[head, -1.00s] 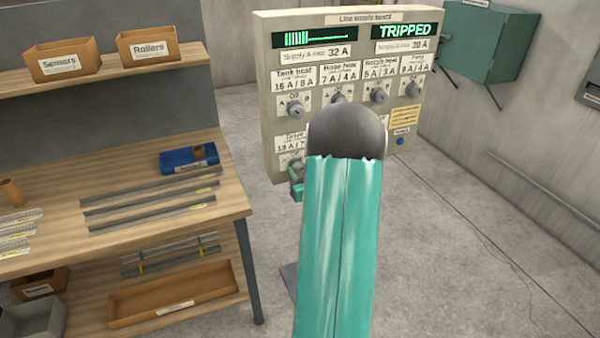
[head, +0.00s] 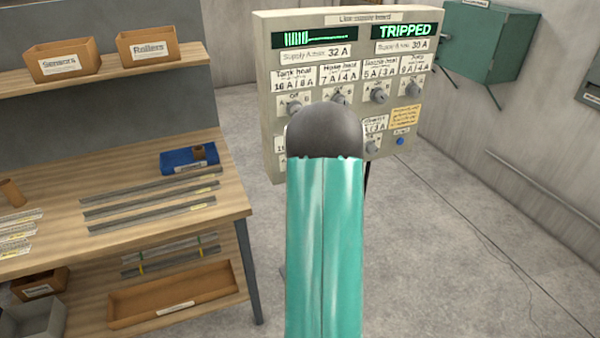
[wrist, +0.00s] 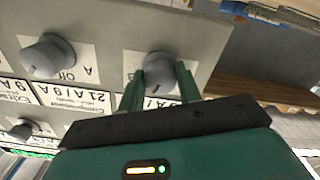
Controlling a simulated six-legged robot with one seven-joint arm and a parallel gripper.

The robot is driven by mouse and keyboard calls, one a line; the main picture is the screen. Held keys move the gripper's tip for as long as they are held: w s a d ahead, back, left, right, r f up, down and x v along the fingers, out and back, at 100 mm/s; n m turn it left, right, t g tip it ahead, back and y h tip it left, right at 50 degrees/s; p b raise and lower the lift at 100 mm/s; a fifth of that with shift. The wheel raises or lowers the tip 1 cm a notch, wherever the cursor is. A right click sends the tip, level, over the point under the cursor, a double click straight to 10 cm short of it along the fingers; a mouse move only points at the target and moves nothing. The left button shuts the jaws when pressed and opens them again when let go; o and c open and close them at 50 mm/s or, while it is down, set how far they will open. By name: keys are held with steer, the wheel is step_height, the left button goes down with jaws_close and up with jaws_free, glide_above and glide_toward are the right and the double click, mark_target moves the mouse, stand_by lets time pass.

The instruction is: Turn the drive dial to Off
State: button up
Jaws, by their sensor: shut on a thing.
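The supply board (head: 262,90) stands behind the bench end, its display reading TRIPPED. The lower left part of the board, where the Drive label is, is hidden behind my arm in the head view. In the wrist view my gripper (wrist: 160,88) has its two green fingers on either side of a grey round dial (wrist: 160,68) and is shut on it. That dial's label is partly covered by my gripper, so its name and pointer setting cannot be read. My gripper is hidden behind my arm in the head view.
A neighbouring dial (wrist: 47,55) is close beside my gripper on the board. The workbench (head: 130,225) stands left of the board, with metal strips and a blue tray (head: 180,162). A green box (head: 490,40) is on the wall. The floor at right is clear.

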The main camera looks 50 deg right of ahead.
steer(key=shift+n, duration=2.2)
steer(key=shift+s, duration=0.1)
steer(key=o, duration=1)
steer(key=v, duration=1.3)
steer(key=shift+s+a, duration=0.2)
steer(key=shift+s, duration=0.1)
steer(key=shift+w, duration=0.1)
